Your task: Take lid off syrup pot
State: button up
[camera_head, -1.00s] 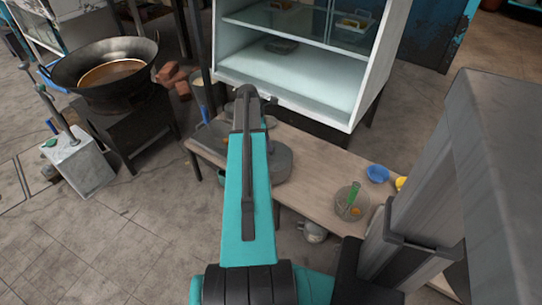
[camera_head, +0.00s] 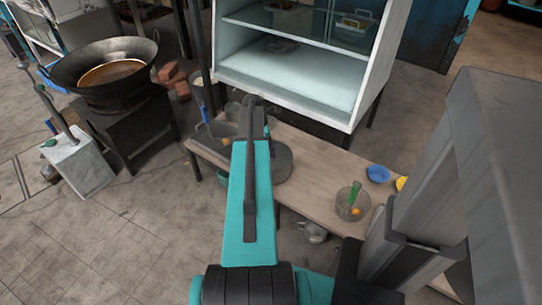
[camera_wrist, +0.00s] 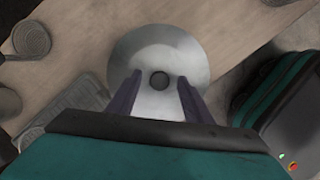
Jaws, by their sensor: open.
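The syrup pot's lid (camera_wrist: 150,50) is a round, shiny grey metal disc with a small dark knob (camera_wrist: 159,81) in its middle, seen from above in the wrist view. The lid hides any view into the pot. My gripper (camera_wrist: 159,88) is open, with one dark finger on each side of the knob and a gap on both sides. The fingertips lie over the lid; I cannot tell whether they touch it. In the head view my arm hides the gripper, and I cannot make out the lid for sure.
The wooden table (camera_head: 315,178) holds a blue bowl (camera_head: 378,174), a yellow bowl (camera_head: 401,184) and a clear container (camera_head: 346,208) with something green. A white glass-fronted cabinet (camera_head: 300,85) stands behind. A wok (camera_head: 75,72) stands at left. A ribbed metal cup (camera_wrist: 32,40) is near the lid.

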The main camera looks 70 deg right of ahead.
jog(key=shift+c, duration=0.4)
grip_shut()
jog(key=shift+r, duration=0.1)
jog(key=shift+r, duration=0.45)
jog(key=v, duration=0.2)
jog(key=shift+a+r+p, duration=0.25)
jog(key=shift+r+p, duration=0.1)
jog(key=shift+r, duration=0.05)
jog(key=w+a+r, duration=0.1)
jog(key=w+a, duration=0.7)
jog(key=a, duration=0.4)
jog(key=shift+a+p, duration=0.4)
jog(key=shift+r, duration=0.15)
